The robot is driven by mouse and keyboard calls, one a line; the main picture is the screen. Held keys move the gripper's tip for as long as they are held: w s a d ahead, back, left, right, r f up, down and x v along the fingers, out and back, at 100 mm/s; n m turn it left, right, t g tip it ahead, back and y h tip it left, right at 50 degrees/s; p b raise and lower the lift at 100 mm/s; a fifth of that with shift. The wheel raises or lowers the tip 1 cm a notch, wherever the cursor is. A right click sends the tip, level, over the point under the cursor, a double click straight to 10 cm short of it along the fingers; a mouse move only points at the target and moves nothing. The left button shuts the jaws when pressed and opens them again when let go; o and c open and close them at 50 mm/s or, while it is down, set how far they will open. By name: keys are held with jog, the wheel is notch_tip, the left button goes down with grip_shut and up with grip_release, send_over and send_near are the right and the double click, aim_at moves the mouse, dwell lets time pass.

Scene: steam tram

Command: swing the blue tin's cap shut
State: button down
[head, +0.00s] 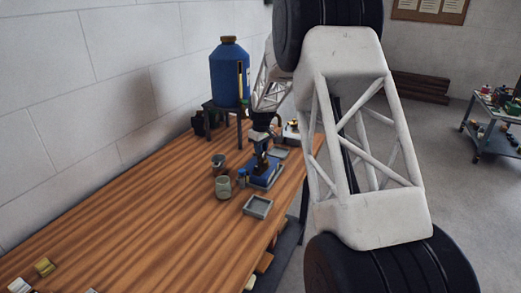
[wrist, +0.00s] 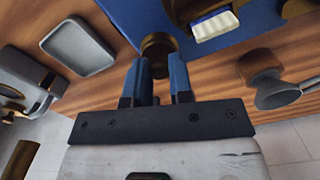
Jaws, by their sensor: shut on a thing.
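My gripper (wrist: 161,70) has its blue fingertips closed on a dark brown round piece (wrist: 158,46). This piece lies at the edge of a blue body (wrist: 130,12); whether it is the tin's cap I cannot tell. In the head view my gripper (head: 262,158) is low over the blue body (head: 266,174) on the bench, and hides part of it. The cap's angle is not clear.
A grey tray (head: 258,206), a pale green cup (head: 223,187) and a dark cup (head: 220,162) stand near my gripper. A large blue tank (head: 228,78) stands behind. The bench's left front is mostly clear.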

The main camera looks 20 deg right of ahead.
dwell(0.3)
jog(key=c, duration=1)
grip_release()
jog(key=shift+r, duration=0.15)
jog(key=shift+r, duration=3.8)
